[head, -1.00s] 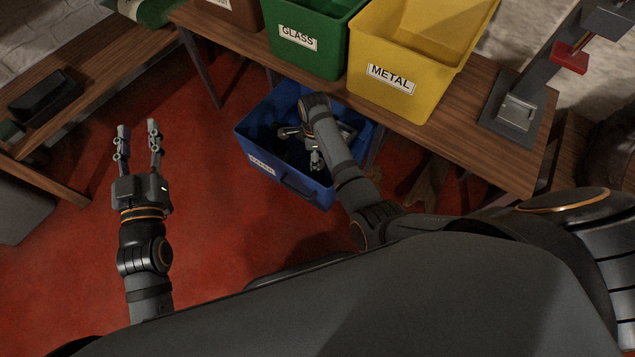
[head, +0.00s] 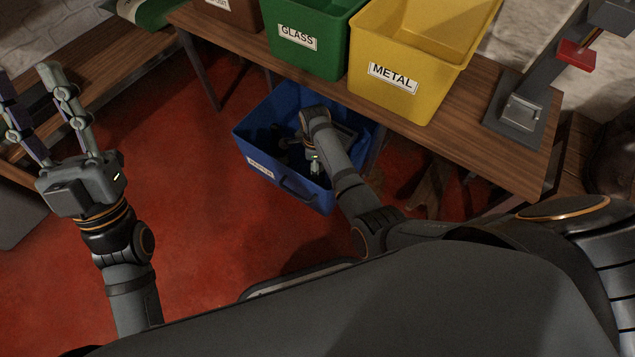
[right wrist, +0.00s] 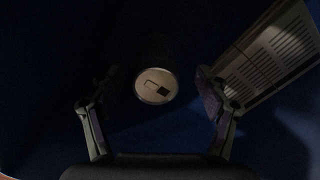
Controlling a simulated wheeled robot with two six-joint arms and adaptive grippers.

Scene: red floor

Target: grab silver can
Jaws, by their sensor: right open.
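The silver can shows in the right wrist view as a round, pale can top (right wrist: 156,86) with a dark opening; its body fades into shadow. My right gripper (right wrist: 154,88) is open, with one finger on each side of the can top and a gap to each. In the head view, my right gripper (head: 312,165) reaches down into the blue bin (head: 262,168), and the can cannot be made out there. My left gripper (head: 40,105) is raised at the left, open and empty.
A green GLASS bin (head: 315,45) and a yellow METAL bin (head: 395,85) stand on the wooden table (head: 470,130) above the blue bin.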

